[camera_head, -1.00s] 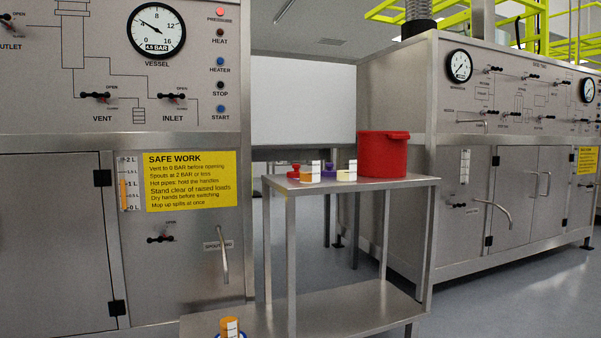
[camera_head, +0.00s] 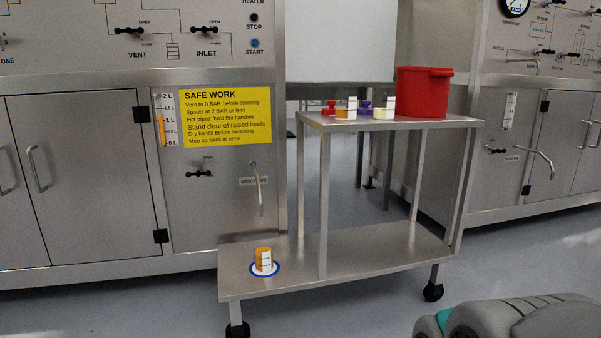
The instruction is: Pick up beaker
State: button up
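The beaker (camera_head: 264,258) is a small cup with orange contents and a white label. It stands upright inside a blue-and-white ring mark (camera_head: 254,272) on the lower shelf of the steel cart, near the left end. A grey and teal part of my own arm (camera_head: 520,322) shows at the bottom right. It is apart from the beaker. My gripper's fingertips are not in view.
The cart's lower shelf (camera_head: 350,258) is otherwise bare. Its top (camera_head: 440,122) holds a red bucket (camera_head: 424,92) and several small coloured containers (camera_head: 383,108). A cart post (camera_head: 324,205) rises right of the beaker. A spout (camera_head: 258,185) hangs from the panel behind it. Floor in front is clear.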

aim_at(264, 257)
jog(key=i+j+u, duration=0.25)
jog(key=i, duration=0.2)
jog(key=i+u, duration=0.2)
jog(key=i, duration=0.25)
